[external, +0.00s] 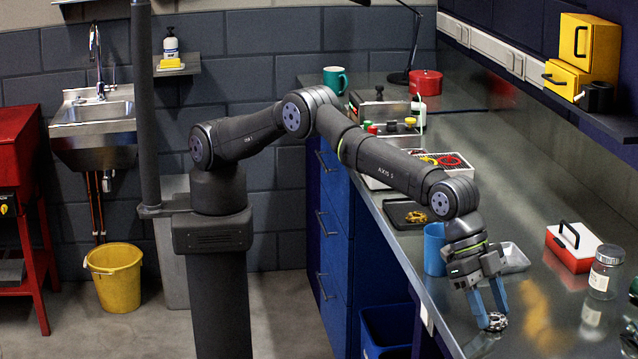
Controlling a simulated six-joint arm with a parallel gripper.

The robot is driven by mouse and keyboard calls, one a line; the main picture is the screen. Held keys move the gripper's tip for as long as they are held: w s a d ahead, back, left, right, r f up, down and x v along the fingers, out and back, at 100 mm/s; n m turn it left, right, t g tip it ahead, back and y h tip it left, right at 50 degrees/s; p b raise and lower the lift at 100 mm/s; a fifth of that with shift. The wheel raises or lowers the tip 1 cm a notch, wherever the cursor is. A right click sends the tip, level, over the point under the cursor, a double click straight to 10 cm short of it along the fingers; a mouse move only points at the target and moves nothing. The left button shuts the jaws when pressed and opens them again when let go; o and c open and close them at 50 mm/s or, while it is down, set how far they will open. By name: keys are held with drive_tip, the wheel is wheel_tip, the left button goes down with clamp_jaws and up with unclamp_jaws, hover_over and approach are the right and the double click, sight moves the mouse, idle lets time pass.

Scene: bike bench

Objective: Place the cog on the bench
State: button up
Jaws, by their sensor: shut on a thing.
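My gripper (488,309) is low over the front part of the metal bench (540,235), its blue fingers pointing down. It is shut on the cog (496,322), a small silvery toothed piece at the fingertips. The cog is at or just above the bench surface; I cannot tell whether it touches.
A blue cup (434,250) and a pale tray (513,258) stand close behind my gripper. A red and white box (572,246) and a glass jar (605,272) are to the right. A black tray (405,222) with a yellowish item lies further back. The bench around the cog is clear.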

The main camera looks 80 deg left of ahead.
drive_tip(key=shift+f, duration=0.2)
drive_tip(key=o, duration=1)
drive_tip(key=shift+r, duration=0.1)
drive_tip(key=shift+r, duration=0.2)
drive_tip(key=v, duration=1.1)
drive_tip(key=shift+a+r, duration=0.2)
drive_tip(key=shift+r, duration=0.15)
drive_tip(key=shift+s, duration=0.1)
drive_tip(key=shift+f, duration=0.1)
